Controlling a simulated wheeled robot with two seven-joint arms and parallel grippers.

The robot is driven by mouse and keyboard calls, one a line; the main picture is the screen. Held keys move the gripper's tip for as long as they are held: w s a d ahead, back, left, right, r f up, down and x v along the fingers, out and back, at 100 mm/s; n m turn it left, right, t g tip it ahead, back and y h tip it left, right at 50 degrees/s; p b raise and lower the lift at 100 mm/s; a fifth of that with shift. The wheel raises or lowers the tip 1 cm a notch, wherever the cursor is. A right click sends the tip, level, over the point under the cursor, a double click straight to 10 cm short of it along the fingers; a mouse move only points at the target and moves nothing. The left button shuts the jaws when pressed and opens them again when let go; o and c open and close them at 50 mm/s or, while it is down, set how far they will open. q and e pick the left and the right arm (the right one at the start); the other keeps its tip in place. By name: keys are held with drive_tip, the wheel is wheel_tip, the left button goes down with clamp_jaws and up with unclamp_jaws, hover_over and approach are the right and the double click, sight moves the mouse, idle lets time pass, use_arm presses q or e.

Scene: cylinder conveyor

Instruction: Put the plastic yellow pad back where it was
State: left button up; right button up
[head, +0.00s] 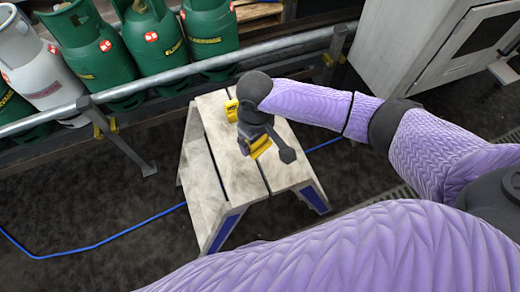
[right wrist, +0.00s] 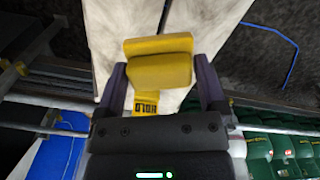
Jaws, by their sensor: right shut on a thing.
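The yellow pad (head: 260,147) is in my right gripper (head: 266,150), above the top of a pale wooden bench (head: 212,150). In the right wrist view the pad (right wrist: 160,68) is a thick yellow block lying across between the two dark fingers of the right gripper (right wrist: 163,82), which is shut on it. I cannot tell whether the pad touches the bench top. A second yellow piece (head: 231,110) stands on the bench just beyond the gripper. A yellow part with dark lettering (right wrist: 146,103) shows below the pad in the wrist view. My left gripper is not in view.
Green gas cylinders (head: 155,35) and a grey one (head: 42,68) stand behind a metal rail (head: 190,68) at the back. A pale cabinet (head: 410,40) is at the upper right. A blue cable (head: 110,236) lies on the dark floor.

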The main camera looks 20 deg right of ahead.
sight(257, 153)
wheel_tip(257, 153, down, 7)
drive_tip(key=b, duration=0.3)
drive_tip(key=shift+f, duration=0.1)
drive_tip(key=shift+r, duration=0.2)
drive_tip(key=shift+c, duration=0.5)
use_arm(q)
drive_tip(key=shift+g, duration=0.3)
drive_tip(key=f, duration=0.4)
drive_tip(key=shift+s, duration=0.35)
use_arm(e)
drive_tip(key=o, duration=0.8)
drive_tip(key=shift+f, duration=0.1)
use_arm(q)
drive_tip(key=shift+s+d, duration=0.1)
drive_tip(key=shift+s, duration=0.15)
use_arm(e)
drive_tip(key=shift+o, duration=0.4)
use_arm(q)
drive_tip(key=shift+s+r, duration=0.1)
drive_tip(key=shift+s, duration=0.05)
use_arm(e)
wheel_tip(257, 153, up, 12)
drive_tip(key=p, duration=0.6)
drive_tip(key=shift+f, duration=0.1)
drive_tip(key=shift+r+p, duration=0.3)
drive_tip(key=shift+r, duration=0.05)
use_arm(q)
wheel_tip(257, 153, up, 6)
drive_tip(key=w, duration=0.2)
